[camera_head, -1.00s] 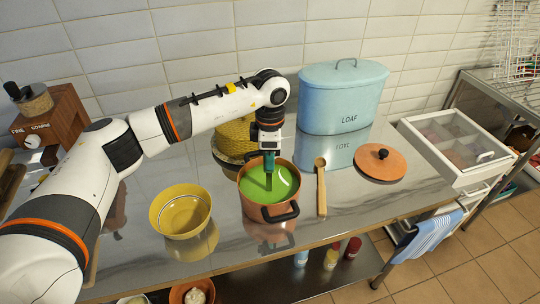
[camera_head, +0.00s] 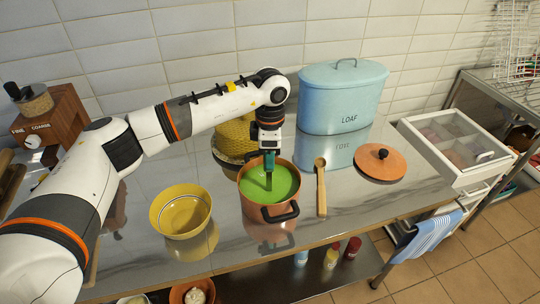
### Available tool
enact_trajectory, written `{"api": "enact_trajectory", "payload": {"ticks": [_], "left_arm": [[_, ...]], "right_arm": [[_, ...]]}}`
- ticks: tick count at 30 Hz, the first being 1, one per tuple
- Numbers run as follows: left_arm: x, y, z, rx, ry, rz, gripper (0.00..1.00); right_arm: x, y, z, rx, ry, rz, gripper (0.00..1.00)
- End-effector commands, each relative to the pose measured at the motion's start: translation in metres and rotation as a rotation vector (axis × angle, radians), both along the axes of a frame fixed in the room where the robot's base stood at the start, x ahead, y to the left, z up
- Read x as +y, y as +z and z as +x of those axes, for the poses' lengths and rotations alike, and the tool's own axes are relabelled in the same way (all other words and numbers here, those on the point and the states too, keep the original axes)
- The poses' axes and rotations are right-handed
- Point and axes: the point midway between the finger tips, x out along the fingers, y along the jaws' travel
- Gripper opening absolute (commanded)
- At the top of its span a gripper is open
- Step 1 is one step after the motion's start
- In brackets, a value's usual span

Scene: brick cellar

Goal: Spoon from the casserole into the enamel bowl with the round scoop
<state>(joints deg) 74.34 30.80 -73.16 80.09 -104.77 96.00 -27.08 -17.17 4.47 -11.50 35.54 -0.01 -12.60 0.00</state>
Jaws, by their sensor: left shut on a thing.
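The casserole (camera_head: 256,209) is a copper-coloured pot with dark handles, holding green soup (camera_head: 283,183). My left gripper (camera_head: 269,160) points down over it, shut on the teal handle of the round scoop (camera_head: 269,180). The scoop stands upright with its lower end in the soup, so its bowl is hidden. The enamel bowl (camera_head: 181,233) is yellow and stands to the left of the casserole, apart from it. No green shows inside it. My right gripper is not in view.
A wooden spoon (camera_head: 321,190) lies right of the casserole, with an orange lid (camera_head: 380,164) beyond it. A blue LOAF bin (camera_head: 343,97) stands behind. A yellow woven item (camera_head: 234,138) is close behind the casserole. A wooden grinder (camera_head: 50,125) stands at the far left.

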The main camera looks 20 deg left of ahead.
Motion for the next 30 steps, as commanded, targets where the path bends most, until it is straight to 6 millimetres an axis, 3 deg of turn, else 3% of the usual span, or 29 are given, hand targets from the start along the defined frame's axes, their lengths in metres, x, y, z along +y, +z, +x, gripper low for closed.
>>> {"api": "enact_trajectory", "payload": {"ticks": [30], "left_arm": [[0.000,0.056,0.000,-0.002,0.000,-0.001,0.00]], "right_arm": [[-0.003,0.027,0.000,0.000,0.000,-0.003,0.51]]}}
